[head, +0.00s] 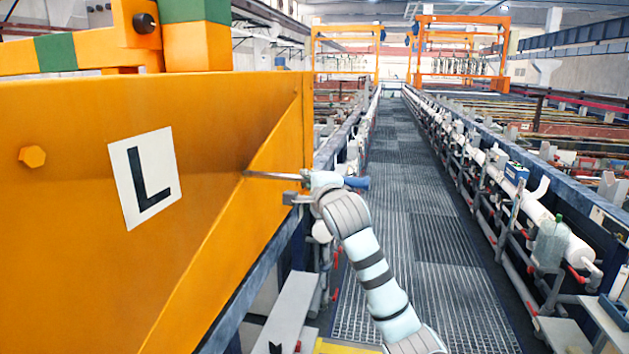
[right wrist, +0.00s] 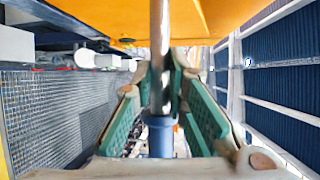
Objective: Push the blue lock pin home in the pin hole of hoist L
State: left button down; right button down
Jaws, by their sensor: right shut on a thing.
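Hoist L (head: 75,245) is the big yellow beam at the left of the head view, with a white plate marked L (head: 147,177). The lock pin has a bare metal shank (head: 275,176) and a blue handle (head: 357,183). My right gripper (head: 318,181) is shut on the pin and holds it roughly level, its shank pointing left at the hoist. In the right wrist view, the shank (right wrist: 159,50) runs up from the blue handle (right wrist: 159,135) between green finger pads (right wrist: 170,85) towards the yellow hoist. I cannot make out the pin hole or whether the tip is in it. My left gripper is out of view.
A grated walkway (head: 415,230) runs away to the right of the hoist. A rail with white pipes (head: 545,215) borders it on the right. Orange gantries (head: 462,50) stand far back. The walkway is clear.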

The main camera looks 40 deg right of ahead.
aim_at(253, 175)
jog(key=shift+w+a+p, duration=0.45)
jog(key=shift+w+a, duration=0.3)
jog(key=shift+w, duration=0.1)
jog(key=shift+w+a+p, duration=0.2)
jog(key=shift+w+a, duration=0.45)
jog(key=shift+w, duration=0.15)
jog(key=shift+w+a+p, duration=0.2)
jog(key=shift+w+a, duration=0.4)
jog(key=shift+w, duration=0.2)
jog(key=shift+w+a, duration=0.8)
jog(key=shift+w, duration=0.15)
jog(key=shift+w+a, duration=0.75)
jog(key=shift+w, duration=0.2)
dwell(0.3)
jog(key=shift+w+a, duration=0.85)
jog(key=shift+w, duration=0.2)
jog(key=shift+w+r, duration=0.1)
jog(key=shift+r, duration=0.05)
jog(key=c, duration=1.5)
grip_release()
jog(key=shift+a, duration=0.1)
